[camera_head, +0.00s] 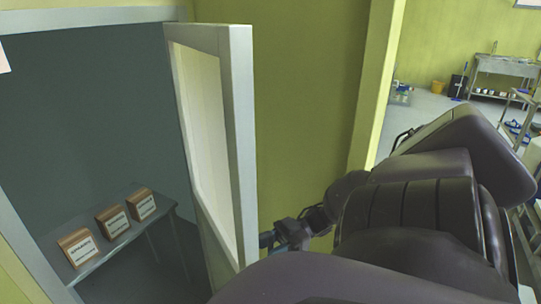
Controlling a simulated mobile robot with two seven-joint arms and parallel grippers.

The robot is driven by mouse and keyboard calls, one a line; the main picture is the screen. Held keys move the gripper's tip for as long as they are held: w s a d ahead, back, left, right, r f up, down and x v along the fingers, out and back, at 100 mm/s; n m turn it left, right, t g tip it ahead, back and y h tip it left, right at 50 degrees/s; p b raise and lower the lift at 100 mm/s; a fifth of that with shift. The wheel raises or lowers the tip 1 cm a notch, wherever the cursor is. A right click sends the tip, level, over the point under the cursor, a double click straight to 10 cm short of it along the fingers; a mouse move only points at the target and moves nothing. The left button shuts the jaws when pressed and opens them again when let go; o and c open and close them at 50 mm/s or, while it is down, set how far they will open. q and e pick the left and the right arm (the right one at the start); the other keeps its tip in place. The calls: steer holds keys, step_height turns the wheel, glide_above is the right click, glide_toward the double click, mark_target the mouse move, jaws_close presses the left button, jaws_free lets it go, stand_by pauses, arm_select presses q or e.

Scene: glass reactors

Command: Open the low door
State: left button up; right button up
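The low door (240,130) is a white-framed panel with a pale inset. It stands swung open at a wide angle to its white frame (90,17), and the dark space behind it is in view. My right gripper (267,240) is just right of the door's free edge, low down, at the end of my dark arm. Its fingertips are small and partly hidden by the arm and the door edge, so I cannot tell whether they are open or shut, or whether they touch the door. No handle is visible. My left gripper is not in view.
Inside the opening, three brown boxes with white labels (112,220) stand on a grey table (135,232). A green wall (305,100) is right of the door. Further right is a room with a metal table (505,66) and open grey floor (425,105).

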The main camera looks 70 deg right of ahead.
step_height(320, 180, up, 3)
steer(key=p, duration=0.3)
step_height(320, 180, up, 9)
steer(key=shift+s+r, duration=0.1)
steer(key=shift+r, duration=0.1)
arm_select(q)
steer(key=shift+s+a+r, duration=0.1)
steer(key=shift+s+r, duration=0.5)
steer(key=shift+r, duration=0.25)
arm_select(e)
step_height(320, 180, up, 8)
steer(key=shift+f, duration=0.2)
stand_by(0.4)
stand_by(0.4)
